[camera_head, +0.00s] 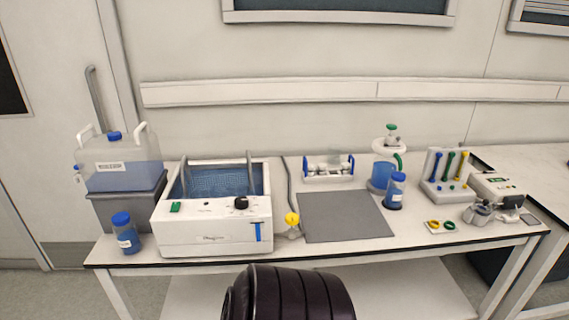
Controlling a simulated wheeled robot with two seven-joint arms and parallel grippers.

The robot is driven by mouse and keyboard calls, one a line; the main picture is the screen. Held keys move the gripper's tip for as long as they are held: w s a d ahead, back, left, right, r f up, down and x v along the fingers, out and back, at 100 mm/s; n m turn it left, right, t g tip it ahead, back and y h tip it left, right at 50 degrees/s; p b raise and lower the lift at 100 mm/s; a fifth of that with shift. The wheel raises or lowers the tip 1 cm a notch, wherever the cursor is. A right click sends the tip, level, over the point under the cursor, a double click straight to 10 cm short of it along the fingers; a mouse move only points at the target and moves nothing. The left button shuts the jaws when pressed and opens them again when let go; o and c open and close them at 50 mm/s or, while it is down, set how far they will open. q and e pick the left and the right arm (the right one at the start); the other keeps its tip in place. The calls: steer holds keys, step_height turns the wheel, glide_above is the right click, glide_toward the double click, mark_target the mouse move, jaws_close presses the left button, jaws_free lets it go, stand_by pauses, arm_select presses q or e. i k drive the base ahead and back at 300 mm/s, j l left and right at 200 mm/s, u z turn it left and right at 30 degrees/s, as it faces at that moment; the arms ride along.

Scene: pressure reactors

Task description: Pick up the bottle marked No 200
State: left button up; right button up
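Two small blue-capped bottles with blue contents and white labels stand upright on the bench. One bottle (127,236) is at the left front corner, beside the white bath. The other bottle (396,191) stands at the right, just past the grey mat's right edge and in front of a larger blue vessel. The label print on both is too small to read, so I cannot tell which is marked No 200. Neither of my grippers is in view.
The white water bath (213,233) fills the left of the bench (285,252), with a large carboy (119,166) behind left. A bare grey mat (345,217) lies mid-bench. A clear vessel (381,172), a tool rack (435,190) and small equipment (480,213) crowd the right.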

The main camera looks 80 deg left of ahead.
mark_target(395, 191)
steer(key=k+u, duration=0.15)
steer(key=u, duration=0.3)
steer(key=k+j+u, duration=0.1)
steer(key=u, duration=0.4)
steer(key=k+j+u, duration=0.1)
steer(key=u, duration=0.35)
